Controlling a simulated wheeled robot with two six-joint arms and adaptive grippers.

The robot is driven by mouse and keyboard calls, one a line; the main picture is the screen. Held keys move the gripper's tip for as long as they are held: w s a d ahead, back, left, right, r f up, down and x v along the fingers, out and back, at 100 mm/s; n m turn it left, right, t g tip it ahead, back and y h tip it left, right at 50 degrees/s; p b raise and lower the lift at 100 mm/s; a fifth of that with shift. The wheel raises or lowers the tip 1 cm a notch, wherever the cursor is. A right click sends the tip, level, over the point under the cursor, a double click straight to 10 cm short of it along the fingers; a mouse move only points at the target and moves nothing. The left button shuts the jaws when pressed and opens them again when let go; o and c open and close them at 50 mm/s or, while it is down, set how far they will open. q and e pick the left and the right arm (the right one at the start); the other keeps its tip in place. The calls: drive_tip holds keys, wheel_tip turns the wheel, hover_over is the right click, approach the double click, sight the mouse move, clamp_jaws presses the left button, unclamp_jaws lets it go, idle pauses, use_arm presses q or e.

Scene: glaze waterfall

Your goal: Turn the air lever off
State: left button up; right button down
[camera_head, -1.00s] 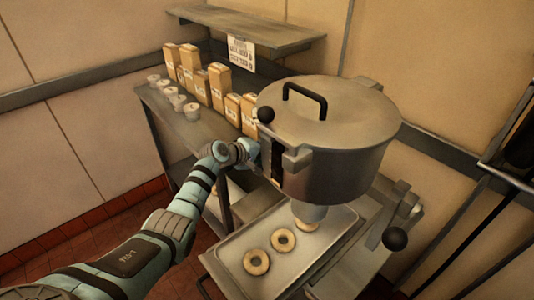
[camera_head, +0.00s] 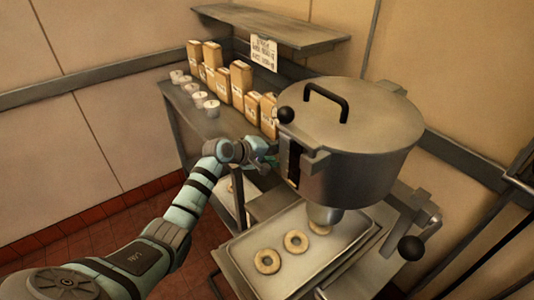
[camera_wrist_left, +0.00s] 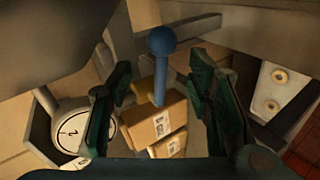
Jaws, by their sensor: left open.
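A lever with a blue ball knob (camera_wrist_left: 161,42) stands upright in the upper middle of the left wrist view, between the two fingers. My left gripper (camera_wrist_left: 165,100) is open, its dark green fingers either side of the lever; I cannot tell whether either touches it. In the head view my left gripper (camera_head: 265,160) is at the left side of the big grey lidded hopper (camera_head: 365,165), and I cannot make out the blue knob there. The hopper has a black ball knob (camera_head: 285,115) at its upper left. My right gripper is not in view.
A metal tray (camera_head: 275,225) with three ring doughnuts lies below the hopper. A black ball handle (camera_head: 411,248) sticks out at the right. Several brown cartons (camera_head: 241,78) and white tubs stand on the bench behind, under a shelf (camera_head: 275,22).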

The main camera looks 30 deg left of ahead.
use_arm(q)
drive_tip(key=v, duration=0.7)
drive_tip(key=shift+s, duration=0.25)
